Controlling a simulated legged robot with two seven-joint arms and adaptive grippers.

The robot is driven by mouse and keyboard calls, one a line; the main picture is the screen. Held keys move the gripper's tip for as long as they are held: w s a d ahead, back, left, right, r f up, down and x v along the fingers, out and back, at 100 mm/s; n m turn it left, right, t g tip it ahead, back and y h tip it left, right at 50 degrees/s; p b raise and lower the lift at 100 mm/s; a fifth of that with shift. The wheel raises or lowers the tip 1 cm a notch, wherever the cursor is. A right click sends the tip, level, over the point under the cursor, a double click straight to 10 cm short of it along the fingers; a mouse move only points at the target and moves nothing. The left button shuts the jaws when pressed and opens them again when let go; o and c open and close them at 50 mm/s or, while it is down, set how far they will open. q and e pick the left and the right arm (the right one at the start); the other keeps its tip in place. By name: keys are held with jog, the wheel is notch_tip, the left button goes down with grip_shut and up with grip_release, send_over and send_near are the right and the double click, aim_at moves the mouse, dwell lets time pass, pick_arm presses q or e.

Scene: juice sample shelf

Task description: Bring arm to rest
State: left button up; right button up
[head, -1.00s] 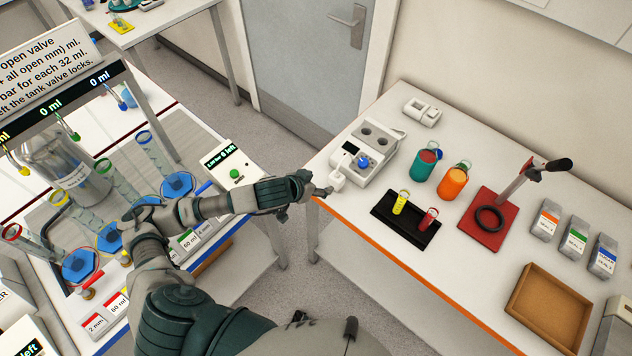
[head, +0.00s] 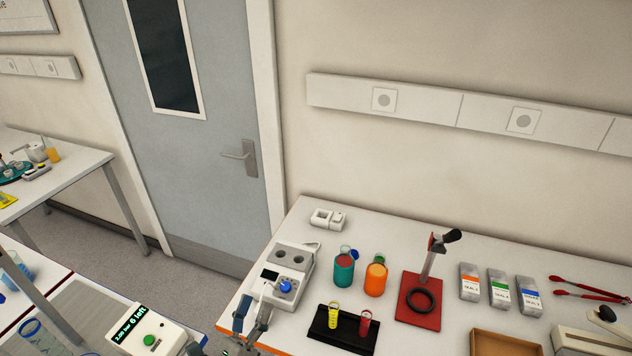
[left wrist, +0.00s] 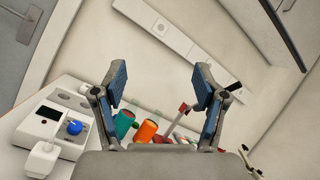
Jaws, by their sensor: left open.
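My left gripper (head: 252,318) shows at the bottom of the head view, at the front left edge of the right-hand table (head: 290,334). It points upward, and in the left wrist view (left wrist: 160,82) its two blue-padded fingers stand wide apart with nothing between them. A white device with a blue knob (head: 296,258) is just beyond it on the table; it also shows in the left wrist view (left wrist: 48,122). My right gripper is not in view.
A teal jar (head: 344,271), an orange jar (head: 376,280), a black rack (head: 344,343) with yellow and red tubes, and a red-based press (head: 419,301) stand on the table. A green-button box (head: 146,334) is at the lower left. Floor lies between the tables.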

pick_arm(q)
jog(key=a+f+n+g+y, duration=0.4)
jog(key=a+f+n+y, duration=0.65)
jog(key=n, duration=0.65)
jog(key=s+a+f+n+g, duration=0.1)
jog(key=s+f+n+g, duration=0.25)
jog(key=f, duration=0.25)
jog(key=s+f+n+g, duration=0.2)
jog(key=f+n+g, duration=0.15)
jog(key=f, duration=0.35)
jog(key=s+d+f+n+g+h, duration=0.3)
jog(key=s+f+n+g, duration=0.45)
jog(key=s+f, duration=0.55)
notch_tip(320, 180, down, 22)
jog(key=s+f+g, duration=0.1)
jog(key=s, duration=0.2)
jog(key=s+a+f+g, duration=0.1)
jog(key=s+a+f, duration=0.1)
jog(key=s+f, duration=1.5)
jog(key=shift+s+a+m+y, duration=0.35)
jog(key=shift+s+a+y, duration=0.05)
jog(key=shift+s+y, duration=0.05)
